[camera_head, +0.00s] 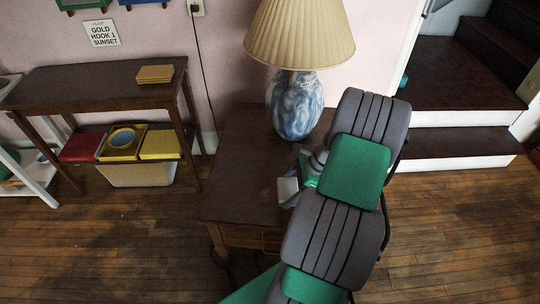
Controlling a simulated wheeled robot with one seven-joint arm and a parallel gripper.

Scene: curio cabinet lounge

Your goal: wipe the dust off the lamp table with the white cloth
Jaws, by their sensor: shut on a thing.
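The lamp table (240,165) is a dark brown wooden table in the middle of the view. A lamp with a blue-and-white marbled base (294,104) and a pleated cream shade stands at its back. My arm reaches in from the bottom right and covers the table's right side. My gripper (290,178) is low over the tabletop in front of the lamp, mostly hidden by my arm. A small part of the white cloth (288,190) shows at its end, held at or just above the surface; contact cannot be told. I cannot make out dust on the dark top.
A console table (90,85) at left holds a stack of tan coasters (155,74); its lower shelf holds red and yellow boxes and a tray. Stairs (450,142) rise at the right. A cord hangs behind the lamp table. The wooden floor in front is clear.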

